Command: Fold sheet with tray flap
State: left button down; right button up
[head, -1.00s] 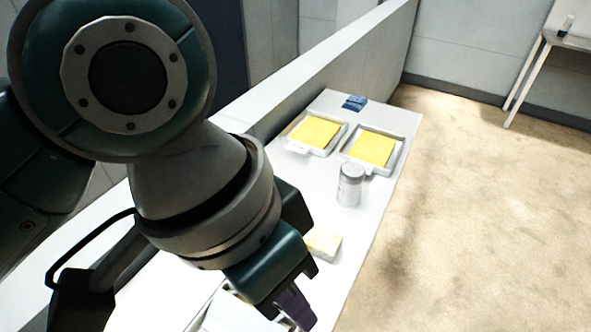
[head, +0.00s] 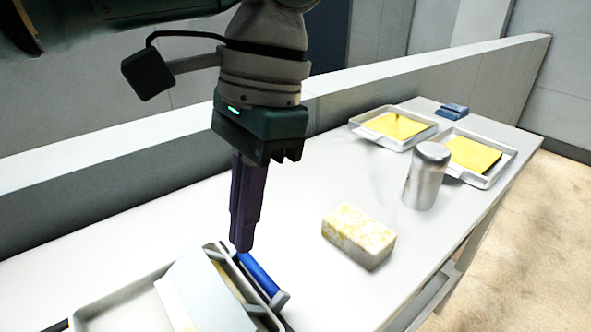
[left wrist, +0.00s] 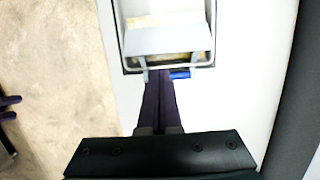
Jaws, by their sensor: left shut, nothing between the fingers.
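The near tray (head: 110,312) lies at the bottom left of the head view, partly cut off. Its grey flap (head: 195,290) is tilted over the tray, with a thin pale yellowish strip, likely the sheet, at its edge. A blue bar (head: 262,276) sits at the tray's right end. My left gripper (head: 241,246) points down, shut and empty, its tips by the blue bar; I cannot tell if they touch. In the left wrist view the flap (left wrist: 168,38) and tray rim lie just beyond the fingertips (left wrist: 158,72). My right gripper (left wrist: 12,107) shows at the left edge, its purple fingers apart.
A yellow-speckled block (head: 358,236) and a metal canister (head: 427,178) stand on the white table right of the tray. Two trays with yellow sheets (head: 397,126) (head: 472,154) and a blue item (head: 452,111) are at the back. A low wall (head: 330,95) runs behind.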

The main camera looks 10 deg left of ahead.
aim_at(225, 299)
pick_arm(q)
jog(key=x, duration=0.6)
jog(key=shift+s+a+f, duration=0.1)
jog(key=shift+s+f, duration=0.05)
jog(key=shift+f, duration=0.2)
jog(key=shift+r, duration=0.1)
